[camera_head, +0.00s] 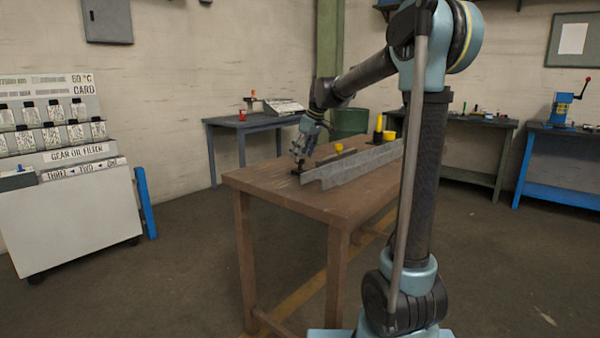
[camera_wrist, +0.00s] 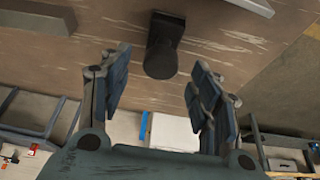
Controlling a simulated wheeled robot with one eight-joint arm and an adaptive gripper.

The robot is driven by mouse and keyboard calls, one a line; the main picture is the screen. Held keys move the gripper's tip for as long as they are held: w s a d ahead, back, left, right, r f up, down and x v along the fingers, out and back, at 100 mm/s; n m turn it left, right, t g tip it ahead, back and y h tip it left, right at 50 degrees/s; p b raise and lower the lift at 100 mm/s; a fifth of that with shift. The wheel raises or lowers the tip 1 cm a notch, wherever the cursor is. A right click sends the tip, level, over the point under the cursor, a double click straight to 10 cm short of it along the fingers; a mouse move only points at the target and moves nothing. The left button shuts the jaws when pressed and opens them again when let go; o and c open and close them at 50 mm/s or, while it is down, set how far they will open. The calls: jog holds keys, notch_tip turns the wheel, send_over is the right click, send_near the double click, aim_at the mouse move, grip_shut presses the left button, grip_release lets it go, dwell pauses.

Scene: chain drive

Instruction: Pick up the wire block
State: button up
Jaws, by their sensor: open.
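A small dark object (camera_wrist: 163,45) with a blocky end and a rounded end lies on the wooden table in the wrist view. It may be the wire block, but I cannot tell for sure; no wire is clear on it. My gripper (camera_wrist: 158,72) is open, with its two fingers apart on either side of the dark object's rounded end. No contact shows between them. In the head view my gripper (camera_head: 299,156) is low over the table's far left part, and the dark object is too small and hidden to make out well there.
The wooden table (camera_head: 262,183) carries a long grey metal rail (camera_head: 350,170) right beside my gripper. A yellow cup (camera_head: 389,135) and a yellow-and-black item (camera_head: 378,128) stand farther back. The table's near left surface is bare. A dark side table (camera_head: 262,121) stands by the wall.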

jog(key=shift+x, duration=1.65)
grip_shut()
jog(key=shift+r, duration=0.1)
notch_tip(320, 180, up, 10)
jog(key=shift+f, duration=0.1)
jog(key=c, duration=0.6)
grip_release()
jog(key=shift+c, duration=0.2)
jog(key=c, duration=0.4)
